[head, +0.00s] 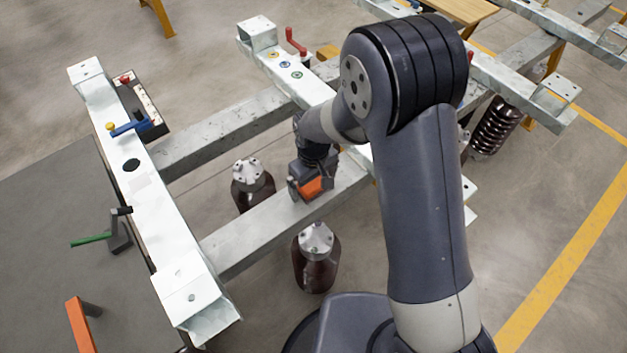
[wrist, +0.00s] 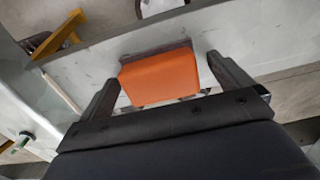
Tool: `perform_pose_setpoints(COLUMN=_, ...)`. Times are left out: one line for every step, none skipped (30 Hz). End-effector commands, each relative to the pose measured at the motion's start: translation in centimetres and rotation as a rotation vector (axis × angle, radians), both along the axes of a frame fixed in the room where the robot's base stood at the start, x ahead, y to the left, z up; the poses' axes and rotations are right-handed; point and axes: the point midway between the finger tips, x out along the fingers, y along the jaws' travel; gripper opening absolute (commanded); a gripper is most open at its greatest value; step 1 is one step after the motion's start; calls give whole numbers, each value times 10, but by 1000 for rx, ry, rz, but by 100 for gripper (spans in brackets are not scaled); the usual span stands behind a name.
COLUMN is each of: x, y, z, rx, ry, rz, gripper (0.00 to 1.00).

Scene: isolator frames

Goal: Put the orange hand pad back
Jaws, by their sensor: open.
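The orange hand pad (wrist: 160,75) is a rounded block with a dark grey backing. In the wrist view it lies between my two fingers, against the pale surface of a grey beam. A small orange part of it shows in the head view (head: 311,187), low at my gripper. My gripper (wrist: 163,80) is open, with one finger on each side of the pad and gaps visible at both sides. In the head view my gripper (head: 314,172) is over the grey cross beam (head: 250,233), partly hiding the pad. I cannot tell whether the pad touches the beam.
A white beam (head: 150,200) runs along the left, with a blue handle (head: 130,128) and a green-handled lever (head: 92,239). Dark cylinders with metal caps (head: 316,262) stand beside the cross beam. An orange bar (head: 80,325) is at lower left. A red crank (head: 295,42) stands behind.

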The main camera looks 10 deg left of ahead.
Motion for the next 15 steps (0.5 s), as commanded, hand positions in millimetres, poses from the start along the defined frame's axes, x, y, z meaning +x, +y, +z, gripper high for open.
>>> perform_pose_setpoints(x=0, y=0, z=0, rx=0, ry=0, rz=0, gripper=98)
perform_pose_setpoints(x=0, y=0, z=0, rx=0, ry=0, rz=0, gripper=98)
perform_pose_setpoints(x=0, y=0, z=0, rx=0, ry=0, rz=0, gripper=98)
perform_pose_setpoints(x=0, y=0, z=0, rx=0, ry=0, rz=0, gripper=98)
perform_pose_setpoints(x=0, y=0, z=1, rx=0, ry=0, rz=0, gripper=98)
perform_pose_setpoints(x=0, y=0, z=2, rx=0, ry=0, rz=0, gripper=98)
perform_pose_setpoints(x=0, y=0, z=4, rx=0, ry=0, rz=0, gripper=98)
perform_pose_setpoints(x=0, y=0, z=6, rx=0, ry=0, rz=0, gripper=98)
perform_pose_setpoints(x=1, y=0, z=9, rx=2, ry=-3, rz=0, gripper=98)
perform_pose_setpoints(x=1, y=1, z=13, rx=2, ry=-3, rz=0, gripper=98)
perform_pose_setpoints(x=1, y=1, z=18, rx=3, ry=-4, rz=0, gripper=98)
perform_pose_setpoints(x=1, y=1, z=26, rx=3, ry=-4, rz=0, gripper=98)
perform_pose_setpoints(x=1, y=1, z=32, rx=3, ry=-5, rz=0, gripper=98)
perform_pose_setpoints(x=1, y=1, z=38, rx=3, ry=-5, rz=0, gripper=98)
perform_pose_setpoints(x=1, y=1, z=48, rx=4, ry=-6, rz=0, gripper=98)
